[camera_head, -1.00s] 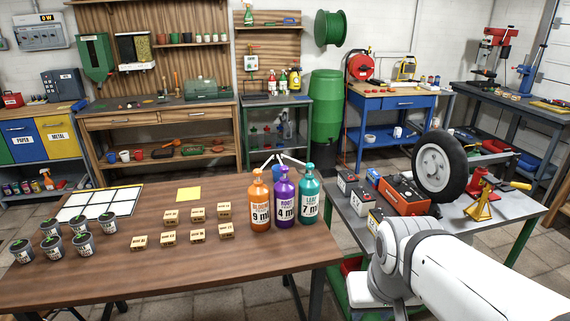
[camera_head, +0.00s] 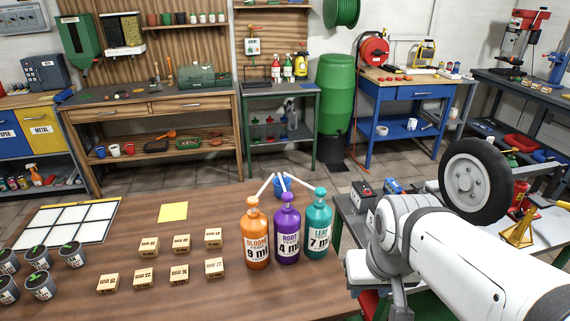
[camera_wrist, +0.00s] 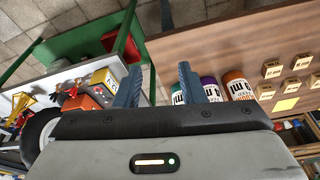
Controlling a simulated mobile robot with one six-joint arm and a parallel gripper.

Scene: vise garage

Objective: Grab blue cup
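A blue cup (camera_head: 280,182) stands behind the pump bottles at the far edge of the brown table (camera_head: 150,195), partly hidden by the bottles and their nozzles. Another small blue cup (camera_head: 100,152) sits on the low shelf of the wooden workbench at the back left. My gripper (camera_wrist: 160,88) shows in the wrist view with its two fingers apart and nothing between them. I cannot make out either blue cup in the wrist view.
Orange (camera_head: 256,237), purple (camera_head: 287,233) and teal (camera_head: 319,230) bottles stand near the table's right end. Wooden blocks (camera_head: 181,243) and plant pots (camera_head: 38,285) are to their left. A tyre (camera_head: 472,182) stands on the right-hand bench. Floor shows beyond the table.

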